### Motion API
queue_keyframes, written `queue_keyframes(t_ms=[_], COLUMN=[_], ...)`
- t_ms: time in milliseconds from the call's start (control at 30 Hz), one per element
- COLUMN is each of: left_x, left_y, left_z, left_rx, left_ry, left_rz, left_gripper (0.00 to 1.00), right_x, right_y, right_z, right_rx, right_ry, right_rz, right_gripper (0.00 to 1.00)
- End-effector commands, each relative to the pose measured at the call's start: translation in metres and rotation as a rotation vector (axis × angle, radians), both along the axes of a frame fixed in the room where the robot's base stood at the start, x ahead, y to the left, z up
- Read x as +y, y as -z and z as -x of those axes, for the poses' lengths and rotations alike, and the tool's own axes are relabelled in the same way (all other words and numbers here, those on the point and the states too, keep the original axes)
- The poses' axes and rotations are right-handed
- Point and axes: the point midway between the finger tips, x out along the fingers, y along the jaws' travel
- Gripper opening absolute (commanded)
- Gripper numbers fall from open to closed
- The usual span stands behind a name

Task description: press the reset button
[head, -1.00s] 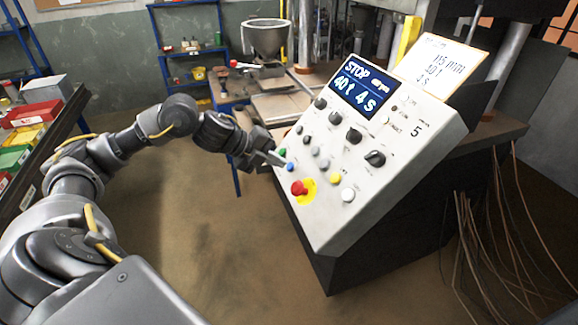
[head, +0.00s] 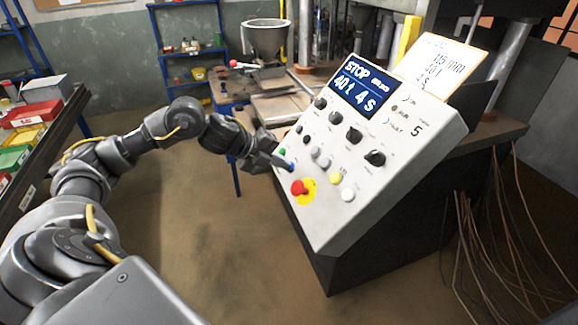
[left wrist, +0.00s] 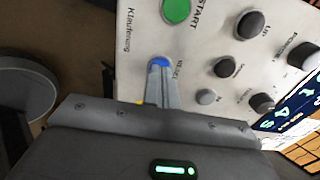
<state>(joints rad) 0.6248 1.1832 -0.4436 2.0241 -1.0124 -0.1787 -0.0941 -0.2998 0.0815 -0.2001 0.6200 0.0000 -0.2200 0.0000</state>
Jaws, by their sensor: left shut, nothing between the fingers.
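The blue reset button (head: 292,168) sits on the left side of the sloped white control panel (head: 335,222), just below the green button. In the left wrist view the blue button (left wrist: 159,61) has a small label beside it and is partly covered by my fingertips. My left gripper (head: 287,166) is shut and empty, its tips at the blue button. In the left wrist view the shut fingers (left wrist: 162,72) overlap the button's near edge. I cannot tell how far the button is pushed in. My right gripper is not in view.
A green START button (left wrist: 176,9) is close beside the blue one. A red emergency button (head: 299,187) on a yellow plate lies below it. Several knobs and buttons fill the panel. The display (head: 360,85) reads STOP, 40 t, 4 s. A shelf with boxes (head: 38,113) stands left.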

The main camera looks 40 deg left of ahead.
Motion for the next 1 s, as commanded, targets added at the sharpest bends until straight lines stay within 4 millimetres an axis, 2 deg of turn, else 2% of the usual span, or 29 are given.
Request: queue_keyframes(t_ms=[833,1000], left_x=[-0.0025,0.0009], left_y=[0.0044,-0.0003], left_z=[-0.0033,0.0011], left_rx=[0.002,0.002], left_ry=[0.0,0.0], left_rz=[-0.001,-0.001], left_gripper=[0.0,0.0], right_x=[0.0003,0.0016], right_y=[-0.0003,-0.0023], right_z=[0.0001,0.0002], right_rx=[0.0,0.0], right_ry=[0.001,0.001], right_rz=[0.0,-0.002], right_gripper=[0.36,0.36])
